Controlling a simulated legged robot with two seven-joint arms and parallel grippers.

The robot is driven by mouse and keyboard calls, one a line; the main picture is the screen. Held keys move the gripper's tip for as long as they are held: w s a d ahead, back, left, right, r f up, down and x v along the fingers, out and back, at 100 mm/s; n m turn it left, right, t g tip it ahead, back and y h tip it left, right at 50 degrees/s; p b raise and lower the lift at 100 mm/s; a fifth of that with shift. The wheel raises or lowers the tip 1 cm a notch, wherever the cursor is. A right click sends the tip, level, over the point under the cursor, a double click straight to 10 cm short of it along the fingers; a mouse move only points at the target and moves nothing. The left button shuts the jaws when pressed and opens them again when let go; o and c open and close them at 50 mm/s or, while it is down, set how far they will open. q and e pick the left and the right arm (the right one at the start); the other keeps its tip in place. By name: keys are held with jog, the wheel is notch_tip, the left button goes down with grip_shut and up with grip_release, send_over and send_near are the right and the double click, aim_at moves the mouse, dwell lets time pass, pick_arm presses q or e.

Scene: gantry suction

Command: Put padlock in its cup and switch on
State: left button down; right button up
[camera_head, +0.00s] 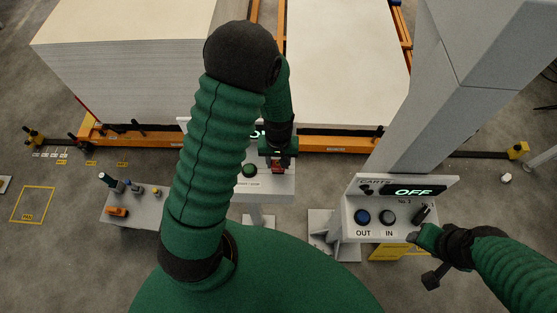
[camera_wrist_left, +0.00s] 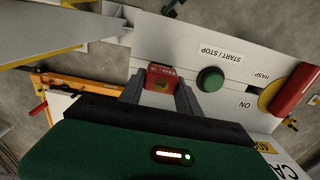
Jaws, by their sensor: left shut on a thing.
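A red padlock (camera_wrist_left: 160,77) with small lettering sits between the fingers of my left gripper (camera_wrist_left: 160,95), which is shut on it, in front of the white start/stop panel (camera_wrist_left: 150,40). In the head view my left gripper (camera_head: 278,154) is at that panel (camera_head: 262,187), its fingers partly hidden by my arm. A green button (camera_wrist_left: 210,79) is beside the padlock. A red switch handle on a yellow disc (camera_wrist_left: 268,97), near the labels HASP and ON, is at the right. I cannot make out the cup. My right gripper (camera_head: 424,234) is by the CARTS panel's black switch (camera_head: 422,214); its fingers are unclear.
The CARTS panel (camera_head: 352,212) shows OFF and has OUT and IN buttons. A small grey stand (camera_head: 138,209) with bottles and an orange item is at the left. A tall stack of white sheets (camera_head: 140,75) and a grey post (camera_head: 425,100) stand behind.

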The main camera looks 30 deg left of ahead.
pick_arm(q)
jog(key=shift+f+b, duration=0.7)
jog(key=shift+f, duration=0.3)
jog(key=c, duration=0.8)
grip_release()
jog(key=shift+o, duration=0.2)
notch_tip(320, 180, up, 17)
jog(key=b, duration=0.2)
jog(key=shift+w, duration=0.1)
